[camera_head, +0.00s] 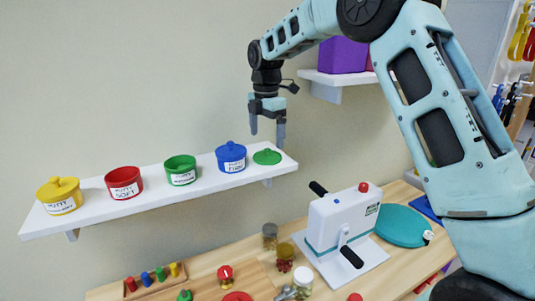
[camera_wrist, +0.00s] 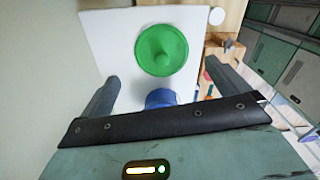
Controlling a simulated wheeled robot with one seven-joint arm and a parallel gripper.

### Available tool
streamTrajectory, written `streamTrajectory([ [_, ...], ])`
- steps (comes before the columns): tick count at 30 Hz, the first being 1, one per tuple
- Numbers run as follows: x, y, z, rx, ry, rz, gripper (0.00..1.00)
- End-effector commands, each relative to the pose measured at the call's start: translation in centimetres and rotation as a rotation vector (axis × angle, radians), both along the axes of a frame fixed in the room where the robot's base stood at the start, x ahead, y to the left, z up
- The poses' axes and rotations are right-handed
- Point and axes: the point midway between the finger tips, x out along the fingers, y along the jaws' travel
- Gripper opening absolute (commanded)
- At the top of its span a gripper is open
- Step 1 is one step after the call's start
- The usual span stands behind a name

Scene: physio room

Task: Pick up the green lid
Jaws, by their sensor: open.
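The green lid (camera_head: 267,157) is a round disc with a small knob, lying flat at the right end of the white wall shelf (camera_head: 140,203). In the wrist view the lid (camera_wrist: 162,50) shows from above, beyond my fingertips. My gripper (camera_head: 267,130) is open and empty, pointing down above the lid and apart from it. A green putty pot (camera_head: 181,172) without a lid on it stands further left on the shelf. The blue lidded pot (camera_head: 231,158) stands just left of the lid; part of its blue top (camera_wrist: 160,98) shows between my fingers in the wrist view.
A red pot (camera_head: 124,184) and a yellow lidded pot (camera_head: 60,197) stand on the shelf's left part. A higher shelf with a purple box (camera_head: 342,56) is to the right. Below, a wooden table holds a white machine (camera_head: 340,225), jars and pegs. The wall is close behind.

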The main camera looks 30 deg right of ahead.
Motion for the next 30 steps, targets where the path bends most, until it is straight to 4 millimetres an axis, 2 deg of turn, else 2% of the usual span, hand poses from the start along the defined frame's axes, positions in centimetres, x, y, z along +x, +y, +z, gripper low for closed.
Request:
streamTrajectory([
  [5, -0.3, 0.0, -1.5, 0.0, 0.006, 0.0, 1.0],
  [12, -0.4, 0.0, -4.7, -0.001, 0.003, 0.0, 1.0],
  [20, -0.4, 0.0, -5.3, -0.001, 0.001, 0.0, 1.0],
  [21, -0.4, 0.0, -5.3, -0.001, 0.0, 0.0, 0.97],
  [25, -0.4, 0.0, -5.3, -0.001, 0.0, 0.0, 0.61],
  [26, -0.4, 0.0, -5.3, -0.001, 0.0, 0.0, 0.57],
  [30, -0.4, 0.0, -5.3, -0.001, 0.0, 0.0, 0.57],
])
